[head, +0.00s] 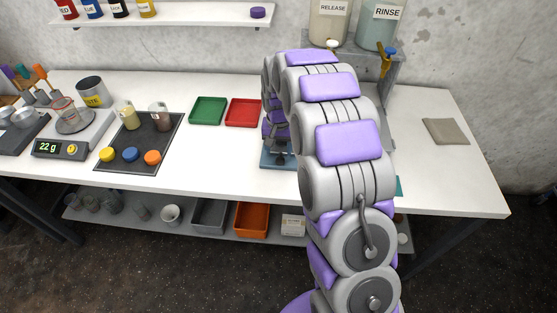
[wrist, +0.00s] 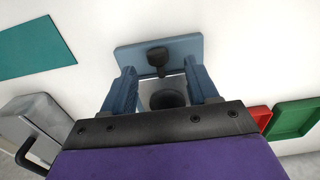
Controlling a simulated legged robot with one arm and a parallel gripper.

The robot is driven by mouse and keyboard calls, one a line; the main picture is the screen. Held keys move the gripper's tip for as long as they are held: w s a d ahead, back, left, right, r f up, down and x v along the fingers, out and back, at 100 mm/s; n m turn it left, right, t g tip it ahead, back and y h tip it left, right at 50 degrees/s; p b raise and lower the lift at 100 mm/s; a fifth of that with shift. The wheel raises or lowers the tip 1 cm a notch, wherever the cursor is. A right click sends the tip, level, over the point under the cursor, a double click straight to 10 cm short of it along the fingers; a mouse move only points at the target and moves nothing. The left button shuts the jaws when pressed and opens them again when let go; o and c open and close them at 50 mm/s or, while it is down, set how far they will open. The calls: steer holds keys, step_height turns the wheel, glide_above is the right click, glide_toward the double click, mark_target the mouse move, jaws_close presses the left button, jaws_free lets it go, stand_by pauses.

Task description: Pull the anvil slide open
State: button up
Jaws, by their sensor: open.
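In the wrist view my gripper (wrist: 160,68) is open, its two blue-grey fingers spread apart. Between and just beyond them is a blue plate (wrist: 185,47) with a black knob (wrist: 157,56) on it. A dark round part (wrist: 166,98) shows between the fingers, nearer my palm. I cannot tell which of these parts is the anvil slide. No contact between fingers and knob is clear. In the head view the blue base (head: 276,160) of the device shows on the bench, and my arm hides most of the device and the gripper.
A red tray (head: 242,112) and a green tray (head: 208,110) lie left of the device. A teal mat (wrist: 35,47) and a grey block with a black handle (wrist: 35,122) are at the wrist view's left. A dispenser stand (head: 390,62) is behind my arm. The bench's right side is mostly clear.

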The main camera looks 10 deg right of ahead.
mark_target(280, 158)
steer(key=f, duration=0.3)
steer(key=f+b, duration=0.1)
steer(key=f, duration=0.1)
steer(key=shift+d+f, duration=0.15)
steer(key=shift+d, duration=0.1)
steer(key=shift+a, duration=0.15)
steer(key=shift+c, duration=0.2)
jaws_close()
